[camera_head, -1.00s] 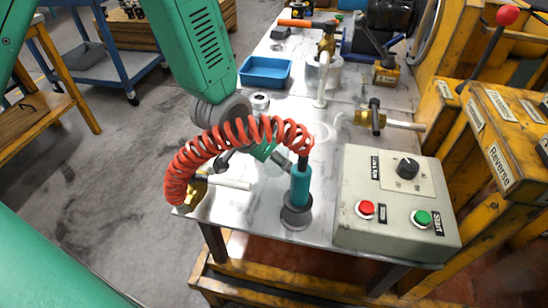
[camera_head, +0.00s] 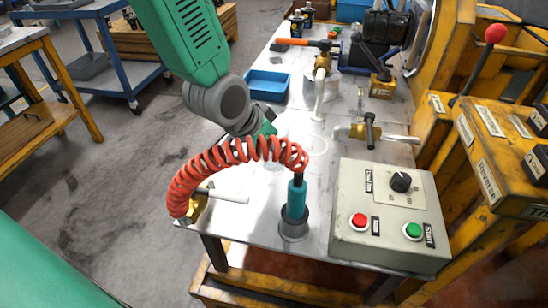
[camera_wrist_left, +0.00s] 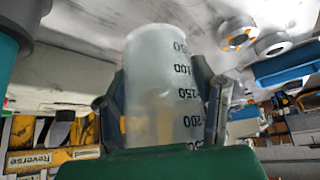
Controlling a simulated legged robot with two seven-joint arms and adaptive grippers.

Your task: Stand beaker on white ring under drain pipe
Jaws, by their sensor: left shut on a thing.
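A translucent beaker (camera_wrist_left: 163,90) with black volume marks fills the middle of the left wrist view. My left gripper (camera_wrist_left: 165,105) is shut on it, one finger on each side. In the head view my left gripper (camera_head: 268,130) is over the near left part of the metal table, partly behind the red coiled hose; the beaker is hard to make out there. The white ring (camera_head: 318,142) is a faint circle on the table, right of my gripper. The white drain pipe (camera_head: 319,98) hangs from a brass valve (camera_head: 322,63) behind the ring. My right gripper is not in view.
The red coiled hose (camera_head: 215,160) arches in front of my gripper to a teal-handled tool (camera_head: 296,200). A control box (camera_head: 388,215) stands at the near right. A blue tray (camera_head: 268,84) lies behind; another valve (camera_head: 370,131) lies right of the ring.

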